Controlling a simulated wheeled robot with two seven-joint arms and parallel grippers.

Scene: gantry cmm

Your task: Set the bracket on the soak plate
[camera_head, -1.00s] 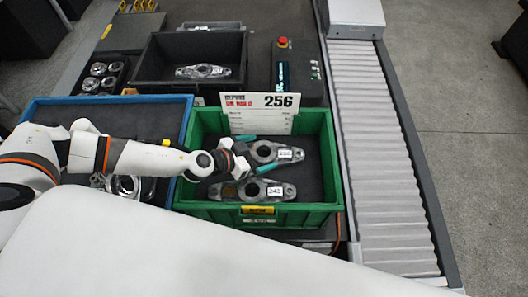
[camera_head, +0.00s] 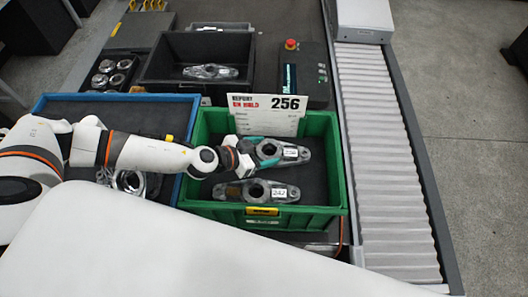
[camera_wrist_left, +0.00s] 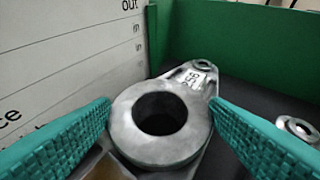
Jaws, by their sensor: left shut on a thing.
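The held bracket (camera_head: 283,159) is a grey metal part with a round ring and a white label. It lies in the upper half of the green bin (camera_head: 190,200). My left gripper (camera_head: 256,151) is shut on its ring. In the left wrist view, teal fingers (camera_wrist_left: 160,115) press on both sides of the ring of the bracket (camera_wrist_left: 160,149). A second bracket (camera_head: 230,191), labelled 242, lies nearer the front of the bin. I cannot tell which surface is the soak plate. My right gripper is not in view.
A white card (camera_head: 262,120) marked 256 stands at the bin's back wall. A black bin (camera_head: 165,70) with another bracket (camera_head: 210,72) is behind. A blue-edged tray (camera_head: 110,98) is at left, a roller conveyor (camera_head: 375,150) at right.

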